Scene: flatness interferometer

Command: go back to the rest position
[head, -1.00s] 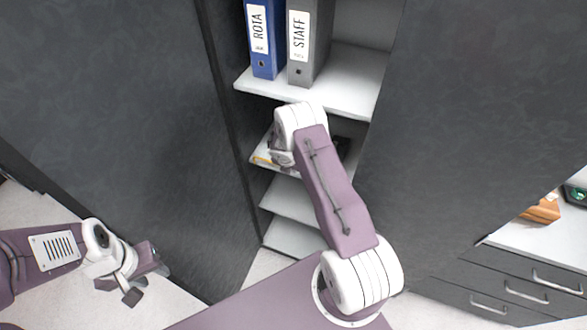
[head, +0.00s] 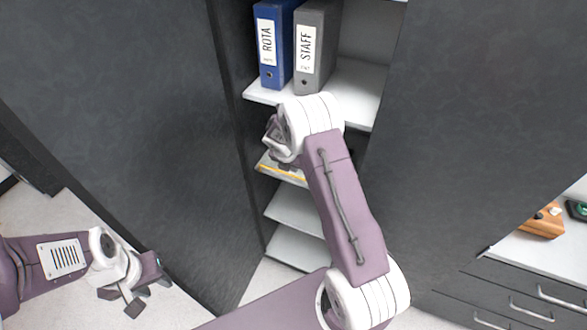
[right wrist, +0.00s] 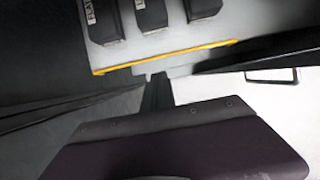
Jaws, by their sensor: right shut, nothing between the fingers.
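My right gripper (head: 274,138) is in front of the open cabinet, just above the yellow-edged shelf in the head view. In the right wrist view its fingers (right wrist: 157,92) are together with nothing between them. My right arm hides part of the cabinet. My left gripper (head: 146,290) hangs at the lower left, over the pale floor, away from the cabinet. Its fingers look spread apart, with nothing seen between them.
A blue ROTA binder (head: 268,45) and a grey STAFF binder (head: 310,50) stand on an upper shelf (head: 355,95). Dark labelled boxes (right wrist: 150,14) sit on the yellow-edged shelf (right wrist: 170,57). Dark cabinet doors (head: 130,110) flank the opening. A drawer counter (head: 530,262) holds a wooden block (head: 543,222).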

